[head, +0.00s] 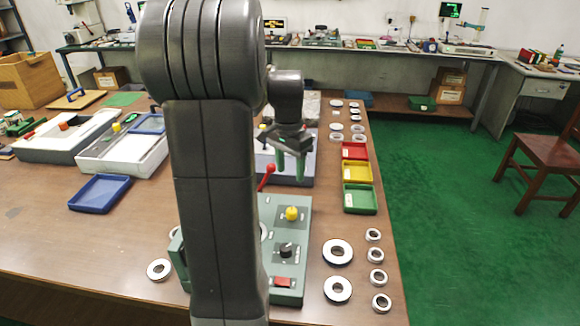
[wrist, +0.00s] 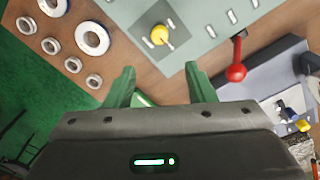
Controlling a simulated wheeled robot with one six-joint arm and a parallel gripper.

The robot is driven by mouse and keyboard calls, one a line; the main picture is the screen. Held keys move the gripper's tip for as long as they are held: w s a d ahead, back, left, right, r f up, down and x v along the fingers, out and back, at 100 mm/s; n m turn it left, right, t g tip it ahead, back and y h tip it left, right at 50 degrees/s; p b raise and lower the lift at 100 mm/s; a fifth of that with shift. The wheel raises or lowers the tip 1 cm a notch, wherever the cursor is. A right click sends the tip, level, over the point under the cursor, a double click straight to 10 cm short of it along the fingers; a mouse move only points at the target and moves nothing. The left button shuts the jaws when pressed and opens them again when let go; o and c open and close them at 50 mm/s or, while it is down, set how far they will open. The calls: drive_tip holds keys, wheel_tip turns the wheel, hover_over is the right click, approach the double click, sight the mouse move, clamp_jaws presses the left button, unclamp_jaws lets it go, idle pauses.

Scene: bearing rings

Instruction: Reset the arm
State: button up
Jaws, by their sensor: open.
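My gripper (head: 289,165) hangs above the table, behind the green-grey control box (head: 301,213) in the head view. Its green fingers also show in the wrist view (wrist: 160,88), spread apart with nothing between them. My arm covers the left part of the control box in the head view. The box carries a yellow knob (head: 292,213), a black knob (head: 286,250) and a red switch (head: 283,282). A lever with a red ball (head: 271,168) stands at its far side. The wrist view shows the yellow knob (wrist: 159,35) and red lever (wrist: 236,73) too.
Bearing rings (head: 337,252) of two sizes lie right of the box, and several more (head: 337,103) lie farther back. Red (head: 355,151), yellow (head: 358,172) and green (head: 360,199) trays line the table's right side. A blue tray (head: 99,193) lies left. Bare table (head: 60,245) shows at front left.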

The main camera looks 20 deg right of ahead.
sight(292, 210)
drive_tip(key=f, duration=1.4)
drive_tip(key=shift+s+d, duration=0.15)
drive_tip(key=shift+s, duration=0.1)
